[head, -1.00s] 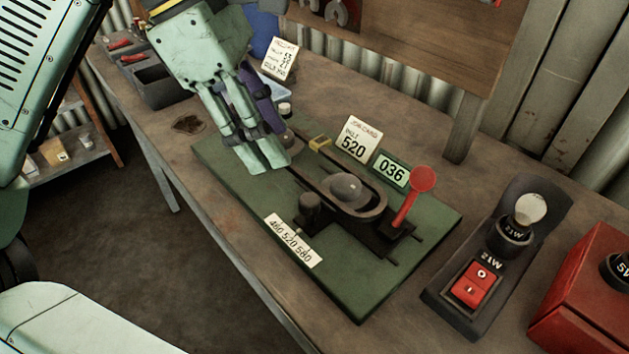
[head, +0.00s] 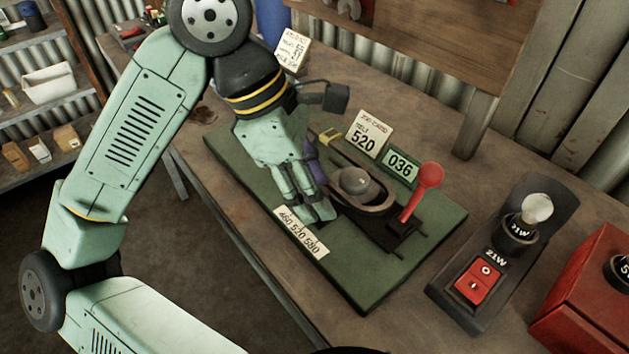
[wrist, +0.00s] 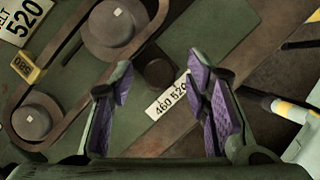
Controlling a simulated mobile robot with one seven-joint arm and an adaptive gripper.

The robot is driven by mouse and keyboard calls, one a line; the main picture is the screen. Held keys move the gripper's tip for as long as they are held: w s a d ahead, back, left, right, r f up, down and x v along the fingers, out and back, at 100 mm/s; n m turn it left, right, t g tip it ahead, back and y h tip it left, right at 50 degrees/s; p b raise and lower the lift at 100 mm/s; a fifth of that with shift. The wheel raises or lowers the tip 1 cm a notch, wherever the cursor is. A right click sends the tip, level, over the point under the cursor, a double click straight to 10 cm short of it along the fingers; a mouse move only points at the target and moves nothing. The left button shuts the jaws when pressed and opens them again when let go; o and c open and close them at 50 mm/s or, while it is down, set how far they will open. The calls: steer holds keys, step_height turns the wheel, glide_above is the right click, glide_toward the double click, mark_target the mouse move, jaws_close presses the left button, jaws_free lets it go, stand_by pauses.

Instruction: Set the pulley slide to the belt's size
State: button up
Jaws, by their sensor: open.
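My gripper (head: 318,212) is low over the green board (head: 365,285), beside the scale label (head: 301,232) marked 460, 520, 580. Its purple-padded fingers (wrist: 160,80) are open in the wrist view. A dark round knob (wrist: 160,73) lies between and just beyond the fingertips, apart from them; the gripper hides it in the head view. A dark belt (wrist: 75,115) runs around a large pulley (wrist: 115,30) and a small one (wrist: 35,117). The belt card (head: 369,135) reads 520.
A red-knobbed lever (head: 430,174) stands upright at the board's right. Further right are a bulb stand (head: 470,250) with a red switch and a red box (head: 590,290). A wooden panel (head: 430,40) rises behind.

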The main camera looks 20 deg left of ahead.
steer(key=shift+c, duration=0.3)
jaws_close()
stand_by(0.5)
